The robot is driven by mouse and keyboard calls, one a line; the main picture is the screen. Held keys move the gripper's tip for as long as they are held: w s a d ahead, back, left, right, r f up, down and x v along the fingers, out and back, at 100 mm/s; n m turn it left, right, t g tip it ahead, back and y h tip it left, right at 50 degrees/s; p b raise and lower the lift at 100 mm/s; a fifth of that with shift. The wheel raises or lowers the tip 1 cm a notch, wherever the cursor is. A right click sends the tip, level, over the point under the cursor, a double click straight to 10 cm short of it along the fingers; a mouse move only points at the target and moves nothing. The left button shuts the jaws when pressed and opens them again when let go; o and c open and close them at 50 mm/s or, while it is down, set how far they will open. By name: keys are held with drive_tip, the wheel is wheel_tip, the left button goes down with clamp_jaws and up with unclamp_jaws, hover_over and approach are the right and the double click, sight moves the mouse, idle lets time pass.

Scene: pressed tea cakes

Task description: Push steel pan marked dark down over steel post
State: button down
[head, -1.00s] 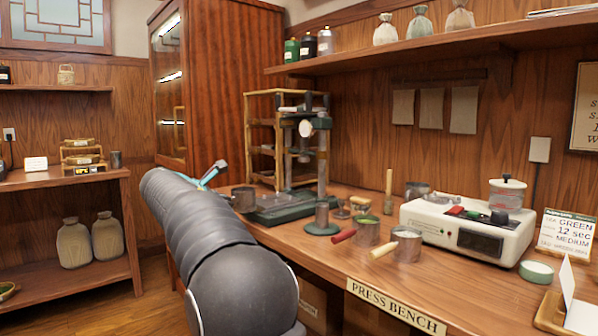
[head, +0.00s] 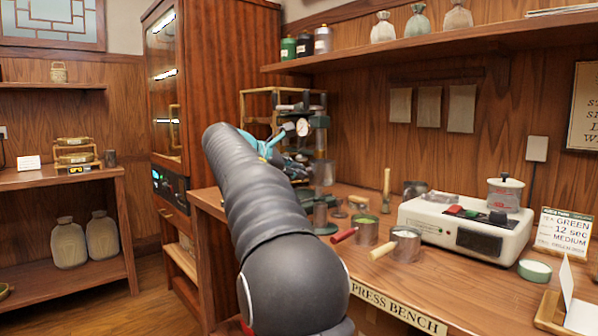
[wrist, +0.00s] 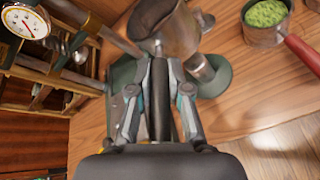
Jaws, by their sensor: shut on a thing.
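My gripper (head: 292,163) is shut on the black handle (wrist: 160,100) of a steel pan (wrist: 167,25). The pan also shows in the head view (head: 323,173), held in the air. The steel post (head: 320,212) stands on a round green base (head: 327,229) on the bench. In the head view the pan is above the post, with a gap between them. In the wrist view the post (wrist: 199,67) shows just beside the pan's lower edge, its far part hidden, and the green base (wrist: 220,78) lies below. I cannot read any mark on the pan.
A red-handled pan of green tea (head: 367,231) and a wooden-handled pan (head: 406,246) stand right of the post. A white machine (head: 440,222) is farther right. The press with its gauge (head: 303,127) stands behind my gripper. A wooden-handled brush (head: 386,185) stands behind the pans.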

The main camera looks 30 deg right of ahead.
wheel_tip(320, 180, down, 5)
drive_tip(key=b, duration=0.3)
idle(0.6)
drive_tip(key=shift+a, duration=0.15)
idle(0.9)
drive_tip(key=shift+f+b, duration=1.9)
drive_tip(key=shift+f, duration=1.65)
idle(0.3)
drive_tip(key=c, duration=1)
unclamp_jaws()
drive_tip(key=shift+c, duration=0.2)
drive_tip(key=v, duration=1.2)
